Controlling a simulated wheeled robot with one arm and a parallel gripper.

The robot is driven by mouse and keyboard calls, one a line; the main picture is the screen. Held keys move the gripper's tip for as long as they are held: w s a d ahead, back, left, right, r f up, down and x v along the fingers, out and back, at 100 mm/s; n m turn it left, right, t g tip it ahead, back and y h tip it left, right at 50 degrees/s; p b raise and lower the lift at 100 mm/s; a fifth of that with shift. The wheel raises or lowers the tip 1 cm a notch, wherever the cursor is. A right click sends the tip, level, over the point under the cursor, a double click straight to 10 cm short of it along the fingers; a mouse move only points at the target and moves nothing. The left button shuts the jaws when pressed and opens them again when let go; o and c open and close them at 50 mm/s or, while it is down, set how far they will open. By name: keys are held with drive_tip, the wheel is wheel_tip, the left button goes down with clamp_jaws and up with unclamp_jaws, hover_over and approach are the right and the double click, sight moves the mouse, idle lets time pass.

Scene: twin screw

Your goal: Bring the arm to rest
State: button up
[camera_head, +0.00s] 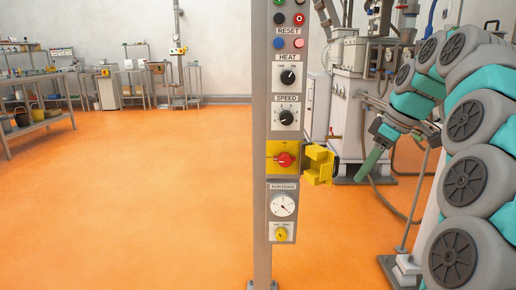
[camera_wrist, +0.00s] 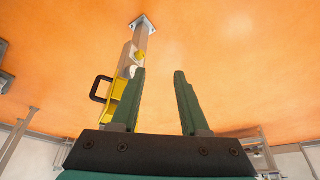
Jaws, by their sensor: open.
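My arm reaches in from the right in the head view, with its grey and teal joints bent. My gripper (camera_head: 371,164) points down and to the left, just right of the control post (camera_head: 261,120). In the wrist view the two green fingers of my gripper (camera_wrist: 159,73) stand apart with nothing between them. The control post (camera_wrist: 142,38) shows there upside down, left of and behind the left finger. A yellow hinged cover (camera_head: 319,164) sticks out from the post toward my gripper, with a small gap between them in the head view.
The post carries a red switch (camera_head: 284,160), a speed knob (camera_head: 287,117) and a dial (camera_head: 283,205). Grey machinery (camera_head: 352,90) with hoses stands behind my arm. Workbenches (camera_head: 35,115) line the far left. The orange floor (camera_head: 130,200) left of the post is clear.

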drive_tip(key=s+a+f+m+g+h, duration=0.1)
drive_tip(key=s+a+f+m, duration=0.1)
drive_tip(key=s+a+f, duration=0.45)
drive_tip(key=s+a+f+m+g, duration=0.2)
drive_tip(key=s+a+f, duration=0.15)
drive_tip(key=s, duration=0.55)
drive_tip(key=s+f+m+h, duration=0.1)
drive_tip(key=s+f+m, duration=0.2)
drive_tip(key=s+f, duration=0.4)
drive_tip(key=s+f+m+g+h, duration=0.1)
drive_tip(key=s+f+m, duration=0.2)
drive_tip(key=s+f, duration=0.5)
drive_tip(key=s, duration=0.6)
drive_tip(key=shift+g, duration=0.3)
drive_tip(key=shift+o, duration=0.2)
drive_tip(key=shift+d, duration=0.1)
